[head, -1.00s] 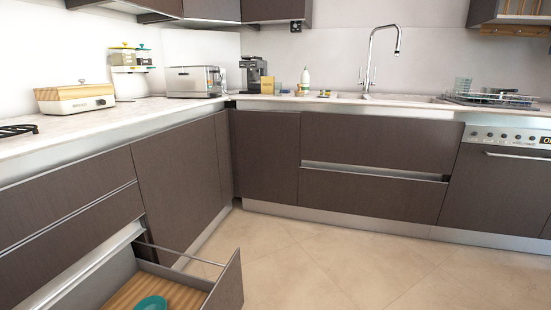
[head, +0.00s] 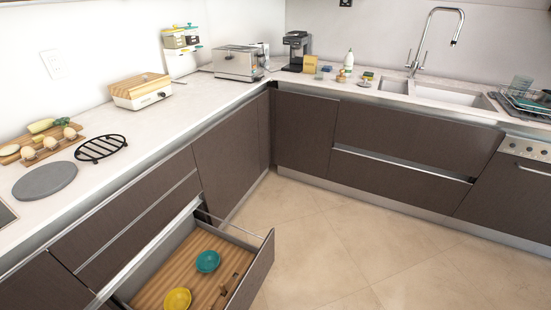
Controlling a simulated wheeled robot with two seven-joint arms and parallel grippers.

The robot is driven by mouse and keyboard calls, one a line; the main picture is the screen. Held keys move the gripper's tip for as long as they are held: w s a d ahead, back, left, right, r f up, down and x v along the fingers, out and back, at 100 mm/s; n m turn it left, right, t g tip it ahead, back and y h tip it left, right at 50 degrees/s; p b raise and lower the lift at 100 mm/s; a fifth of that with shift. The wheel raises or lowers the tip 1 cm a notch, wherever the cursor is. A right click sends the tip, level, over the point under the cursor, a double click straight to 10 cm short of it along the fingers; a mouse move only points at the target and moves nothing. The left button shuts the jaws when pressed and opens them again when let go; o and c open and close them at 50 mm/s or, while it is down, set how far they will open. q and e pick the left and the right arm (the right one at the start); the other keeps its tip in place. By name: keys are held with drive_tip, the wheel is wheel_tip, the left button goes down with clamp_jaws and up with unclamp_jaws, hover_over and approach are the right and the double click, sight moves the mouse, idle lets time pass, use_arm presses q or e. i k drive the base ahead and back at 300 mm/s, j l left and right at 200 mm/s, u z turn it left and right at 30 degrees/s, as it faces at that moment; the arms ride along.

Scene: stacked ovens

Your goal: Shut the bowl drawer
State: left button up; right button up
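The bowl drawer (head: 262,262) stands pulled out from the left-hand row of cabinets, at the bottom of the head view. Its floor is wooden, with thin metal side rails and a dark brown front panel. A teal bowl (head: 208,261) lies in its far part and a yellow bowl (head: 177,299) nearer to me. A dark, thin utensil-like item (head: 226,289) lies beside them near the front panel. The drawer's near end is cut off by the picture's lower edge. Neither of my grippers is in view.
The floor (head: 330,245) right of the drawer is clear. A drawer front (head: 140,232) above it is shut. The counter holds a bread box (head: 141,92), a toaster (head: 238,61), a black trivet (head: 101,148) and a board with vegetables (head: 40,142). A sink (head: 445,95) is at the back right.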

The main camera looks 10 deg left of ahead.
sight(243, 267)
drive_tip(key=k+l+u, duration=0.1)
drive_tip(key=u, duration=0.35)
drive_tip(key=k+l+u, duration=0.15)
drive_tip(key=u, duration=0.3)
drive_tip(key=l, duration=0.1)
